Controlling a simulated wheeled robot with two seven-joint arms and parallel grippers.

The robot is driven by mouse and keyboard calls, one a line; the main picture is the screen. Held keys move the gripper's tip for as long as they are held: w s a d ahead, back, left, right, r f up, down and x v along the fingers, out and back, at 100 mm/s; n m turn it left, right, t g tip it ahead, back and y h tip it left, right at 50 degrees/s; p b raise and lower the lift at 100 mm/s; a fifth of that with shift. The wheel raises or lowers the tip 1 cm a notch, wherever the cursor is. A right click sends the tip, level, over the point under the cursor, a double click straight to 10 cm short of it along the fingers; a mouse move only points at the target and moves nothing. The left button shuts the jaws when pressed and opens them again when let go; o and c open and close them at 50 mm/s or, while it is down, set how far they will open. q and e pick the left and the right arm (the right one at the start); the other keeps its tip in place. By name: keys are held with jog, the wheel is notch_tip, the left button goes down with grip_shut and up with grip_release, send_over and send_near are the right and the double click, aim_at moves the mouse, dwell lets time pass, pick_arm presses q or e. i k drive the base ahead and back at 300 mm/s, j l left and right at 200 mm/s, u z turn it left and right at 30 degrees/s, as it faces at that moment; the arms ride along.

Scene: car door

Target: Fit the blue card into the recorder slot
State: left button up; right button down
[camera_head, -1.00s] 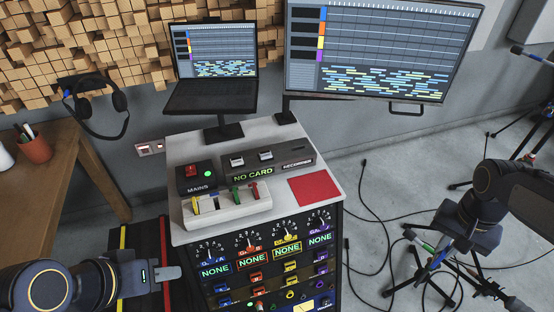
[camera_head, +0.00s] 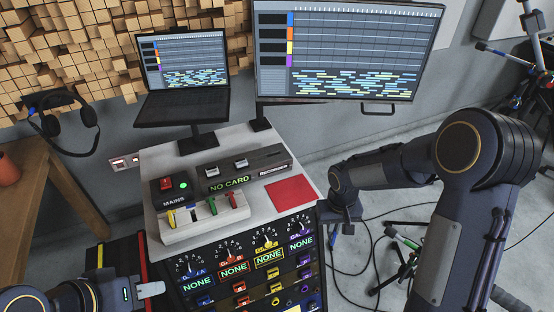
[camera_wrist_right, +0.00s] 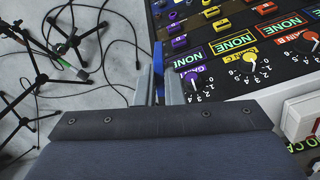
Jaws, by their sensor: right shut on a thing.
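My right gripper (camera_head: 338,226) hangs just off the right edge of the console, pointing down. In the right wrist view its fingers (camera_wrist_right: 158,88) are shut on a thin dark blue piece, the blue card (camera_wrist_right: 159,72); a bit of blue also shows below the fingers in the head view (camera_head: 333,239). The recorder (camera_head: 245,172) is a dark box at the back of the console top, its display reading NO CARD; I cannot make out its slot clearly. My left gripper (camera_head: 151,289) is at the lower left, apart from the console; whether its fingers are open is unclear.
A white holder (camera_head: 205,224) with yellow, green and red pieces stands in front of the recorder. The MAINS box (camera_head: 170,193) is left of the recorder, a red pad (camera_head: 290,191) right of it. A laptop (camera_head: 182,105) and monitor (camera_head: 345,55) stand behind. Cables and stands fill the right floor.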

aim_at(274, 159)
jog(key=i+l, duration=0.1)
jog(key=l, duration=0.65)
jog(key=i+l, duration=0.15)
jog(key=l, duration=0.25)
jog(key=l+u, duration=0.1)
jog(key=u, duration=0.25)
jog(key=l+u, duration=0.1)
jog(key=u, duration=0.3)
jog(key=l+u, duration=0.1)
jog(key=u, duration=1.1)
